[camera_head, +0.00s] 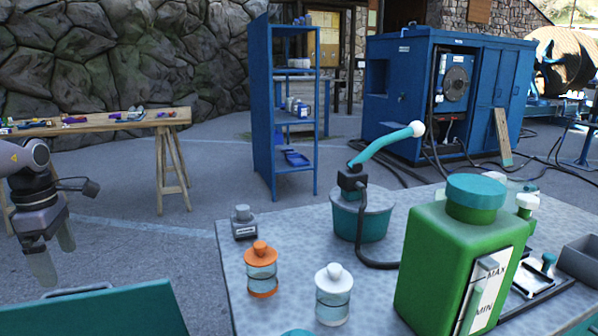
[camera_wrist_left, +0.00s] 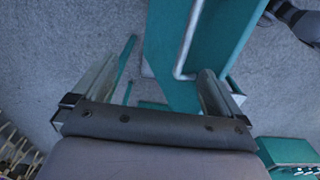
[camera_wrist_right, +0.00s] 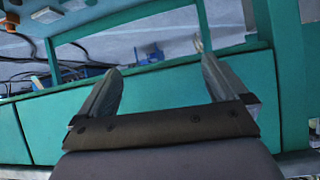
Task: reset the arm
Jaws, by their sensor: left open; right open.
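My left gripper (camera_head: 54,264) hangs at the left edge of the head view, fingers pointing down, open and empty. It is left of the grey table and above the teal panel's far corner. In the left wrist view my left gripper (camera_wrist_left: 150,88) has its fingers spread, with paving and a teal frame with a metal rod (camera_wrist_left: 187,40) beyond them. My right gripper is outside the head view. In the right wrist view my right gripper (camera_wrist_right: 157,75) is open with nothing between its fingers, and a teal frame (camera_wrist_right: 165,90) lies behind it.
A teal panel (camera_head: 110,310) is at front left. Open paving lies behind, before a blue shelf (camera_head: 263,110).

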